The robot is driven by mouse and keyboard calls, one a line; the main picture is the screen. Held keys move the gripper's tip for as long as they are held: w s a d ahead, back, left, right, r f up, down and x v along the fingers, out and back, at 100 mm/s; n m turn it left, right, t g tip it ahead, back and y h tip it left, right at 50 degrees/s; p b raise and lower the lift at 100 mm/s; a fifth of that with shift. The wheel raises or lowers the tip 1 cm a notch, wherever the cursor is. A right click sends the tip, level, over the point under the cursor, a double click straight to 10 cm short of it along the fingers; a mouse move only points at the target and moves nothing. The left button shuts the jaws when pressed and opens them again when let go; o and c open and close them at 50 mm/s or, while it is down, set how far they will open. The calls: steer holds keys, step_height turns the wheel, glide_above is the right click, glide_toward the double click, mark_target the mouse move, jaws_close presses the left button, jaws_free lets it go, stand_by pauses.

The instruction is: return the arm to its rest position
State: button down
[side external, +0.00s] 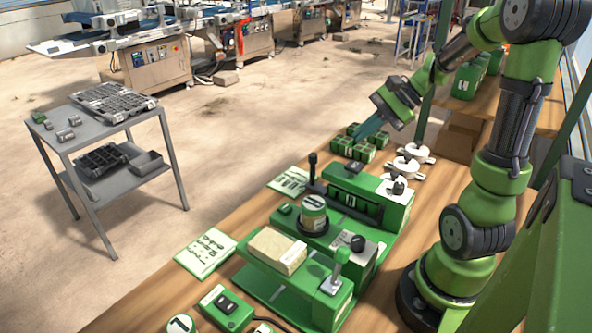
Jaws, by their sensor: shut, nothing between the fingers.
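My arm is green and black and rises from the right side of the wooden bench (215,290). My gripper (362,133) hangs at the far end of the bench, tilted down and to the left. Its teal fingers look closed together and hold nothing that I can see. The fingertips are just above or beside a group of small green blocks (345,146); I cannot tell whether they touch them.
A green machine (367,205) with a round tin (313,212), a tan block (276,250) and a lever (338,265) fills the middle of the bench. White round parts (408,168) lie near the arm. A grey cart (150,112) with trays stands at left on open floor.

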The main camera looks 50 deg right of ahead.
steer(key=s+a+r+n+h, duration=0.2)
steer(key=a+n, duration=0.5)
steer(key=a, duration=0.2)
steer(key=s+a+r+n+h, duration=0.2)
steer(key=a+r+n, duration=0.1)
steer(key=a+n, duration=0.4)
steer(key=a, duration=0.3)
steer(key=shift+n, duration=0.4)
